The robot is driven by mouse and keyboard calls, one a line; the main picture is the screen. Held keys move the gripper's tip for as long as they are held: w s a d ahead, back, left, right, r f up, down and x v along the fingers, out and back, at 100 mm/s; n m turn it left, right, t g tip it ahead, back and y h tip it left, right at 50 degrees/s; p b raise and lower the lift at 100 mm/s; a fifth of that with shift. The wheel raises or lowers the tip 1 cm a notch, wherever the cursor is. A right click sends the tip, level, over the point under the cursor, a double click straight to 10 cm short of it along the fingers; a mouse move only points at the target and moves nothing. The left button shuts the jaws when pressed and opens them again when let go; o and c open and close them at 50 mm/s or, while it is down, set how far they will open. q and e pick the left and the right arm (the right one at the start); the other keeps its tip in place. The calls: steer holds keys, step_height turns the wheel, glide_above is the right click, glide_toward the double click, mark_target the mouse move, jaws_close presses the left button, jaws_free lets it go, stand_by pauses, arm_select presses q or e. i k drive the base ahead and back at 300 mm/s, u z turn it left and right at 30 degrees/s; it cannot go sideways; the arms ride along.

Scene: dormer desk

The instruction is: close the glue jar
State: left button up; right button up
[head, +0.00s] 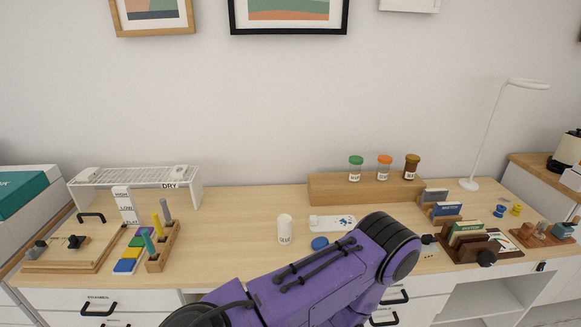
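The glue jar (284,230) is a white, upright cylinder lettered GLUE, standing on the desk left of centre. No coloured cap shows on it, and its mouth is too small to make out. A round blue lid (319,243) lies on the desk just right of the jar, apart from it and close to my purple arm. That arm crosses the lower middle of the head view and hides the desk's front edge there. Neither of my grippers shows, and I cannot tell which arm this is.
A white tray (331,223) lies behind the blue lid. A wooden riser (330,190) with several small jars stands at the back. Coloured blocks and a peg holder (162,250) are left, card holders (467,249) right. The desk left of the jar is clear.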

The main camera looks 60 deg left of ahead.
mark_target(284, 220)
steer(key=u, duration=0.9)
steer(key=i, duration=0.85)
steer(key=u, duration=0.75)
